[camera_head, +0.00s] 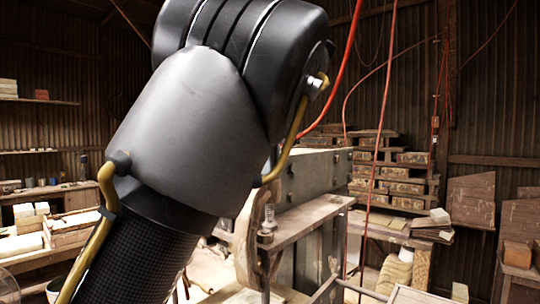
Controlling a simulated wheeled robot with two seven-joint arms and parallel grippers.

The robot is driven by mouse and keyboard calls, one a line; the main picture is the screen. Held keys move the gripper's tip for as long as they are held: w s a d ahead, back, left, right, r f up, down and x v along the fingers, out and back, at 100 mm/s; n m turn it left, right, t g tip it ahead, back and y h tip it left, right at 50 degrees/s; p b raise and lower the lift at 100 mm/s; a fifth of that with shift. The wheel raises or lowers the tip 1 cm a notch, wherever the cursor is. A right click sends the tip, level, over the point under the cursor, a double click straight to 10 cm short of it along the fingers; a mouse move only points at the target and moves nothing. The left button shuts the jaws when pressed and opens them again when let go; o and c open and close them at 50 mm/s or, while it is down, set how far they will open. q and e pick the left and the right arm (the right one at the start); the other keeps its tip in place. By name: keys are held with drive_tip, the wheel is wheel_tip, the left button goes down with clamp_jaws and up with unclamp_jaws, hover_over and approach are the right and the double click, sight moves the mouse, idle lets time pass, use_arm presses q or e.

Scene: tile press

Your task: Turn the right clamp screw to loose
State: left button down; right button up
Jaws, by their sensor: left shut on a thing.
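A large dark, jointed arm link of mine fills the left and middle of the head view and blocks much of the scene. I cannot make out the fingers of either gripper. Just right of the arm, a worn, tan, curved clamp (249,238) stands at the near edge of the press bench. A small grey metal screw part (266,237) shows beside it, upright against the bench edge. The arm hides what lies to its left, so I cannot see whether anything touches the screw or how tight it is.
A heavy grey press beam (312,176) lies behind the clamp, over a worn bench top (308,216). Stacked wooden trays (403,180) stand at the back right. Red cables hang down at centre right. Shelves and a bench with pale blocks (28,216) stand at the left.

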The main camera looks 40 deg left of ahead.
use_arm(q)
drive_tip(key=shift+n+p, duration=0.3)
drive_tip(key=shift+n, duration=1.3)
drive_tip(key=c, duration=2.2)
unclamp_jaws()
drive_tip(key=c, duration=2.2)
unclamp_jaws()
drive_tip(key=c, duration=1.3)
unclamp_jaws()
drive_tip(key=shift+a, duration=0.1)
